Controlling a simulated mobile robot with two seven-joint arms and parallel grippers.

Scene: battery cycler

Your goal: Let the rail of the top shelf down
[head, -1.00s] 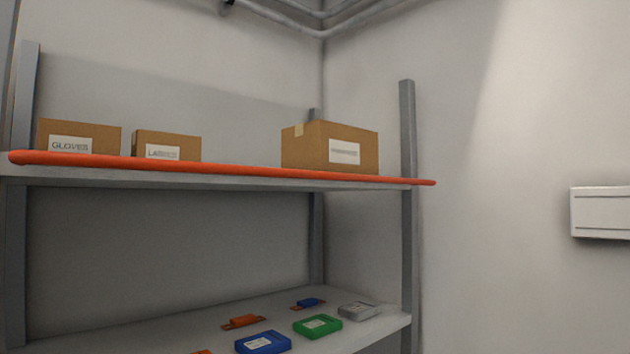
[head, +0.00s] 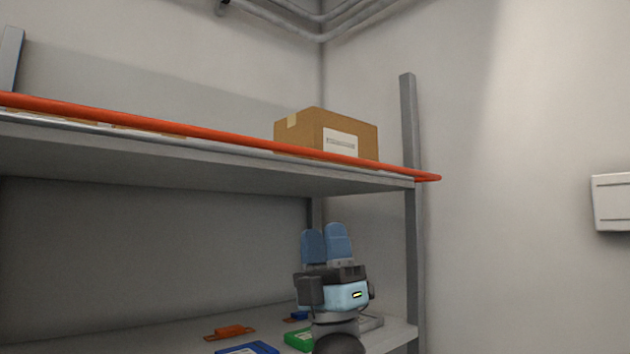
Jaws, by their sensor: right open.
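The orange rail (head: 230,138) runs along the front edge of the top shelf (head: 150,158), from the left picture edge to just past the right upright. My right gripper (head: 326,228) points upward in front of the shelving, lower in the picture than the top shelf's right part. Its two blue fingers are open with nothing between them, and they show apart from the rail. My left gripper is not in view.
A cardboard box (head: 350,136) stands on the top shelf behind the rail. The lower shelf (head: 390,338) holds orange, green and blue items, partly hidden by my right arm. A grey upright (head: 408,125) stands at the right. A white wall box (head: 612,202) hangs farther right.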

